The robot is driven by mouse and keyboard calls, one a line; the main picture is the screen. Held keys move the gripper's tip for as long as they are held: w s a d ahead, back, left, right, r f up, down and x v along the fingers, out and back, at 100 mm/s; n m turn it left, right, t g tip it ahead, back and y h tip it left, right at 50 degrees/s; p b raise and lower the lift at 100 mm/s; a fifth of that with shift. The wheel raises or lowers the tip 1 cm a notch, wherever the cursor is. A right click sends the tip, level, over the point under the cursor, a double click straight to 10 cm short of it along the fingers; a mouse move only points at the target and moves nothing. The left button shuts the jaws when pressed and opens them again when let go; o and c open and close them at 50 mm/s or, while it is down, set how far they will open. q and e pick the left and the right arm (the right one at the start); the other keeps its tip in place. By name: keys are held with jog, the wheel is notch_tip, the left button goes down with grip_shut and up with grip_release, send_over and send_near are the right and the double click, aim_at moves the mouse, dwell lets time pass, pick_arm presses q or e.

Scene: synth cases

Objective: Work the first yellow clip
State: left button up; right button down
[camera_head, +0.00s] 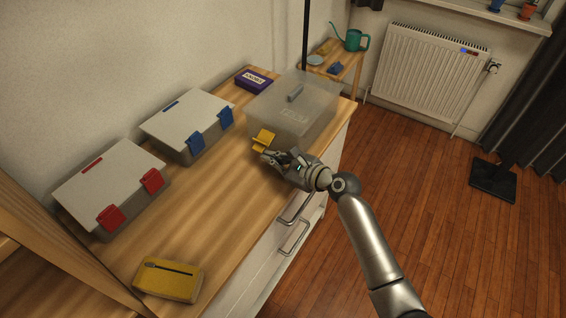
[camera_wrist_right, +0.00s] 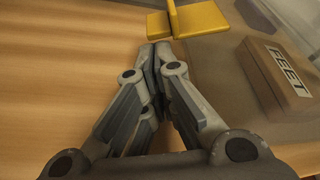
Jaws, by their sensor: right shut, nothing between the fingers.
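The clear case (camera_head: 318,92) stands on the wooden top, its lid down. A yellow clip (camera_head: 264,139) sits at the left end of its front side. It also shows at the top of the right wrist view (camera_wrist_right: 200,20), with a flat plate sticking out from the case and an upright piece beside it. My right gripper (camera_head: 268,157) is shut and empty, just in front of and below this clip. In the right wrist view its fingertips (camera_wrist_right: 156,52) are together near the clip; contact is unclear. Any other yellow clip is hidden. My left gripper is not in view.
A case with blue clips (camera_head: 186,116) and a case with red clips (camera_head: 108,180) stand to the left. A box labelled FEET (camera_wrist_right: 275,75) is inside the clear case.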

jog(key=shift+w+a+f, duration=0.1)
jog(key=shift+w+a, duration=0.1)
dwell(0.3)
